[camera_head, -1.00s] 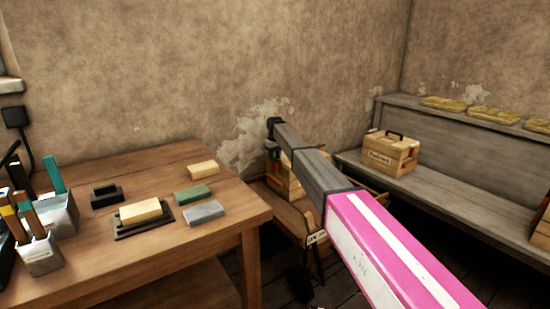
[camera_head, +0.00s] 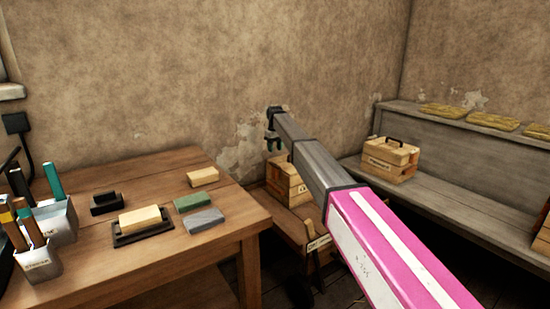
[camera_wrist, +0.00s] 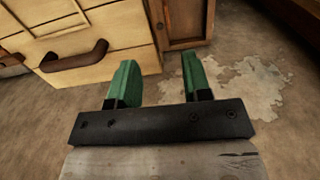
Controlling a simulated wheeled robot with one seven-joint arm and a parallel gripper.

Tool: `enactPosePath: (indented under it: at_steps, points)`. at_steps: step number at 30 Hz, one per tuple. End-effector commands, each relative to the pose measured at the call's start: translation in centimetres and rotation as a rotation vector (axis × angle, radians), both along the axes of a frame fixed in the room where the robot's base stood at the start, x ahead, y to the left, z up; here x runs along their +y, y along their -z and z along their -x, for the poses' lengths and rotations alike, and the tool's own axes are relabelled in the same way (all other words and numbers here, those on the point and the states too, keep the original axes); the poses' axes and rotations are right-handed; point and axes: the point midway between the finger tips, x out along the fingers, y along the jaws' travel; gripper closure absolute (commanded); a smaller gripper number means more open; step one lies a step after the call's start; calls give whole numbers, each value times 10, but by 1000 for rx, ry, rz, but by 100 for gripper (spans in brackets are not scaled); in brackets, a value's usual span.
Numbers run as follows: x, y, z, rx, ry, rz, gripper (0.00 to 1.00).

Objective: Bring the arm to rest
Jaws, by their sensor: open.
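My arm with its pink and white link reaches from the lower right of the head view toward the wall. My gripper (camera_head: 272,146) is at its far end, beyond the table's right edge and above a wooden crate (camera_head: 286,181). In the wrist view my gripper (camera_wrist: 161,84) shows two green fingers standing apart with nothing between them. A pale wooden box front with a dark handle (camera_wrist: 75,56) lies beyond the fingers there. I see no contact between the fingers and anything.
A wooden table (camera_head: 110,262) at left holds several blocks, a block on a dark tray (camera_head: 145,226) and tool holders (camera_head: 40,262). A grey bench (camera_head: 455,205) at right carries a handled wooden box (camera_head: 390,160). A plastered wall stands behind.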

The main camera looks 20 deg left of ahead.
Motion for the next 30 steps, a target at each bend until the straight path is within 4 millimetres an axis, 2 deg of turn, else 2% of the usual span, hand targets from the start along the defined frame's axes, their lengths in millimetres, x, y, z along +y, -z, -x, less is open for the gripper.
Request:
enactPosePath:
  at_steps: [3,6,14,17,20,23,30]
  points:
    - [0,-15,0,0,0,0,55]
    - [0,-20,0,0,0,0,55]
    - [0,-21,0,0,0,0,55]
    - [-9,-15,3,1,9,1,55]
    - [-36,2,13,3,37,2,55]
    - [-83,30,30,3,90,2,55]
    - [-210,105,89,2,248,1,55]
